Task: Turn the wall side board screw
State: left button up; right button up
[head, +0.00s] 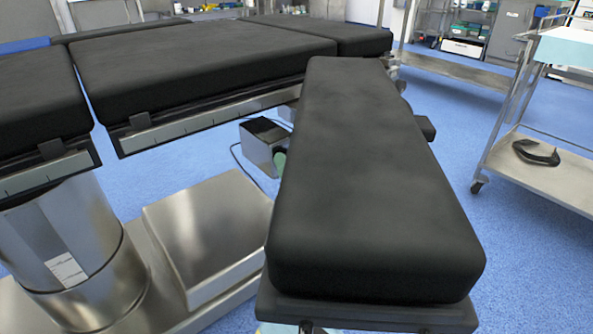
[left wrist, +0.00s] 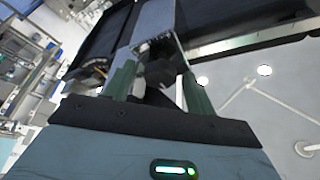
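The side board (head: 370,190) is a long black padded board in the head view, jutting toward me from the operating table. In the left wrist view my left gripper (left wrist: 158,72) points up at the underside of a metal bracket (left wrist: 155,25). Its two green fingers stand apart. A dark knob-like part (left wrist: 157,75), perhaps the screw, shows between or just behind them; I cannot tell whether they touch it. The head view does not clearly show the left gripper. My right gripper is in neither view.
The operating table (head: 190,65) with black pads stands at the left on a metal column (head: 70,245). A metal box (head: 262,142) lies on the blue floor beyond the board. A cart (head: 545,175) stands at the right, with free floor between it and the board.

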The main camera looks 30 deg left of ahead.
pick_arm(q)
jog(key=c, duration=0.9)
jog(key=shift+s+r+m+t+h+p, duration=0.15)
jog(key=shift+m+h+p, duration=0.45)
jog(key=shift+m+p, duration=1.1)
jog(key=shift+w+m+t+h+p, duration=0.1)
jog(key=shift+m+h+p, duration=0.75)
jog(key=shift+p, duration=1.3)
jog(key=shift+s+r+m+t+h+p, duration=0.15)
jog(key=shift+m+h+p, duration=0.2)
jog(key=shift+m+p, duration=1.45)
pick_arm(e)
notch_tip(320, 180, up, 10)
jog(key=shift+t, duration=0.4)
pick_arm(q)
jog(key=shift+w+f, duration=0.1)
jog(key=o, duration=0.8)
jog(key=shift+a, duration=0.1)
jog(key=shift+o, duration=0.9)
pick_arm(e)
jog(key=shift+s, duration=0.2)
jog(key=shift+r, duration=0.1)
